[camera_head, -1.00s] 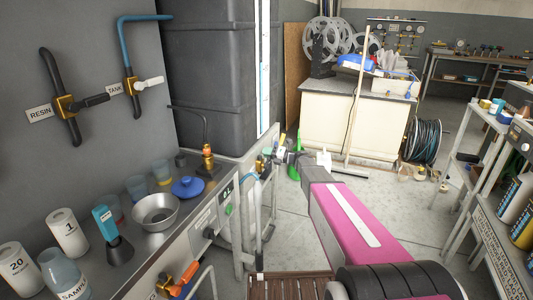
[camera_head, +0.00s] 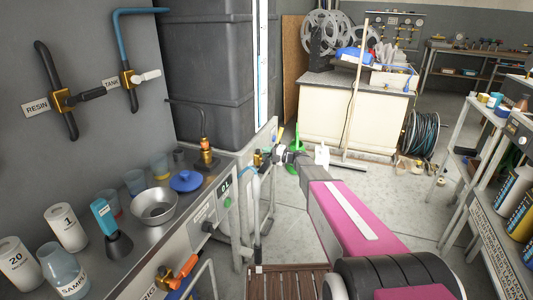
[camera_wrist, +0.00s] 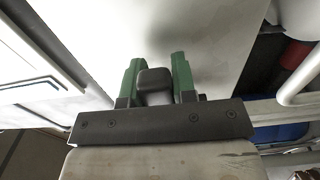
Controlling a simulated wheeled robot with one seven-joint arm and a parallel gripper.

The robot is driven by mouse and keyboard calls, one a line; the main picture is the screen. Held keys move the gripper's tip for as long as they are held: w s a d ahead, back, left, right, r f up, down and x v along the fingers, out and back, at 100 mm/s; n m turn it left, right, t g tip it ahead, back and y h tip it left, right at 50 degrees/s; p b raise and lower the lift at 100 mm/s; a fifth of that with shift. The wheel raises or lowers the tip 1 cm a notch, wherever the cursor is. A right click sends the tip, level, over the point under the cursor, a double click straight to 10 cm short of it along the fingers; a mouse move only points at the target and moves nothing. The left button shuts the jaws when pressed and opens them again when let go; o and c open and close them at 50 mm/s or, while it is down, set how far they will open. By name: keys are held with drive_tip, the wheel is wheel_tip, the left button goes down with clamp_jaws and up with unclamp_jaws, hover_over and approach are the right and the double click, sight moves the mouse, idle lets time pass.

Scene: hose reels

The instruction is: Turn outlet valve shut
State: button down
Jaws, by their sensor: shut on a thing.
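My gripper (camera_wrist: 160,85) has green fingers. In the wrist view they stand on both sides of a dark, rounded block (camera_wrist: 154,84), which looks like the end of a handle. The rest of that part is hidden. In the head view my arm reaches to a small brass fitting (camera_head: 257,159) beside the dark tank, at the far end of the console; my fingers are too small there to make out. No valve label reads "outlet". An orange-handled brass valve (camera_head: 177,273) sits on the console front, well apart from my gripper.
The RESIN valve (camera_head: 63,99) and TANK valve (camera_head: 136,78) are on the grey wall at left. The console top (camera_head: 140,232) holds a bowl, cups and bottles. A shelf (camera_head: 490,205) stands at right. Open floor (camera_head: 400,200) lies between.

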idle(0.3)
drive_tip(key=c, duration=0.9)
unclamp_jaws()
drive_tip(key=v, duration=1.1)
drive_tip(key=shift+f, duration=0.1)
drive_tip(key=s+a+f+n+g+h, duration=0.1)
drive_tip(key=s+f+n+g+h, duration=0.25)
drive_tip(key=s+n, duration=0.6)
drive_tip(key=s+a+f+n+g+h, duration=0.1)
drive_tip(key=s+f+n+g+h, duration=0.2)
drive_tip(key=s+n, duration=0.65)
drive_tip(key=s+d+n+h, duration=0.2)
drive_tip(key=s+n+h, duration=0.1)
drive_tip(key=n, duration=0.4)
drive_tip(key=s+d+n+h, duration=0.3)
drive_tip(key=s+n, duration=0.2)
drive_tip(key=n, duration=0.2)
drive_tip(key=s+d+f+n+h, duration=0.1)
drive_tip(key=s+d+n+h, duration=0.2)
drive_tip(key=n, duration=0.4)
drive_tip(key=shift+s+n+h, duration=0.3)
drive_tip(key=shift+s+h, duration=0.25)
drive_tip(key=shift+s, duration=0.05)
